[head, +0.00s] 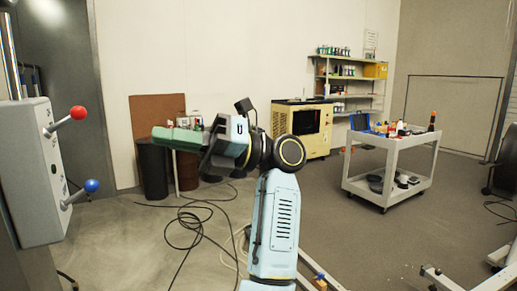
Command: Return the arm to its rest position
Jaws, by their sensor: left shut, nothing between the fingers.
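My left arm (272,225) rises from the bottom middle of the head view and bends at a round black joint. Its forearm end points to the left, with my left gripper (170,136) at the tip, green-coloured and shut with nothing held. The gripper hangs in the air and covers part of the dark bins behind it. My right gripper is not in view.
A grey control box (30,170) with a red-knobbed lever (78,113) and a blue-knobbed lever (92,185) stands at the left. A white cart (392,160) with tools stands at the right. Black cables (190,220) lie on the floor; a beige machine (300,122) stands behind.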

